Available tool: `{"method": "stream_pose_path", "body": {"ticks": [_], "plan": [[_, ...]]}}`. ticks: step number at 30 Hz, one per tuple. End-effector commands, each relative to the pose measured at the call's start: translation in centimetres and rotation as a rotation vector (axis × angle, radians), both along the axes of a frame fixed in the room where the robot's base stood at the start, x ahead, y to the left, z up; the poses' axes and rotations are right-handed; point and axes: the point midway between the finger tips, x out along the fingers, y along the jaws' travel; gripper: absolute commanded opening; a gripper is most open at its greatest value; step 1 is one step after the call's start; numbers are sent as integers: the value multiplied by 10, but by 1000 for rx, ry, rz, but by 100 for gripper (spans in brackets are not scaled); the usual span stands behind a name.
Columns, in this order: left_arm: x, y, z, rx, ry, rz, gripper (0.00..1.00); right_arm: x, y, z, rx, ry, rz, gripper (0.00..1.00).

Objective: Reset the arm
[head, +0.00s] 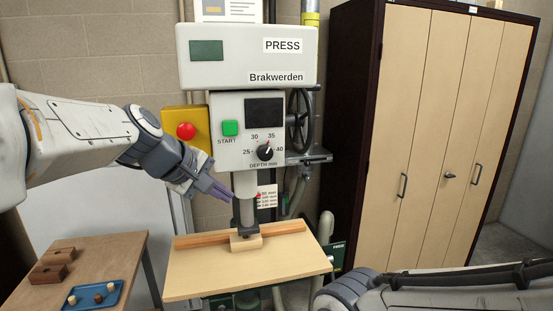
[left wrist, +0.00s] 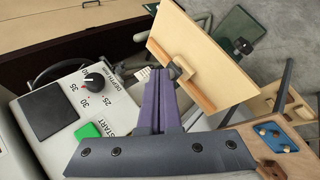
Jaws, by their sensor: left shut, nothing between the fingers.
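My left gripper (head: 222,194) is in front of the press column, a little below the control panel. Its purple fingers are together and empty, and they also show in the left wrist view (left wrist: 172,78). The press (head: 246,58) has a control panel with a green START button (head: 230,128) and a depth knob (head: 265,152). Its ram (head: 245,205) is down on a small wooden block (head: 246,242) on the wooden press table (head: 200,284). My right arm lies at the bottom right of the head view; its gripper is out of view.
A red stop button (head: 186,131) on a yellow box is beside my left arm. A tall cabinet (head: 428,135) stands at the right, shut.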

Motion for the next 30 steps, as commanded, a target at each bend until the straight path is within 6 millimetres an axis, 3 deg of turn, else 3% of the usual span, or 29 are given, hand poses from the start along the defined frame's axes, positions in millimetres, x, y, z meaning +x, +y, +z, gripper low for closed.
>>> {"method": "stream_pose_path", "body": {"ticks": [1, 6, 10, 15, 18, 21, 30], "plan": [[-22, -27, -31, 60, 30, -116, 0, 0, 0, -11, 0, 0, 0, 64], [-108, -84, -114, 290, 100, -523, 0, 0, 0, -28, 0, 0, -1, 64], [-181, -102, -173, 470, 128, -867, 0, 0, 0, -42, 0, 0, -2, 64], [-256, -93, -228, 664, 134, -1252, 0, 0, 0, -54, 0, 0, -3, 64], [-279, -85, -245, 733, 129, -1393, 0, 0, 0, -58, 0, 0, -3, 64], [-289, -80, -252, 766, 127, -1459, 0, 0, 0, -59, 0, 0, -3, 64], [-290, -79, -252, 769, 128, -1467, 0, 0, 0, -58, 0, 0, -3, 64]]}}
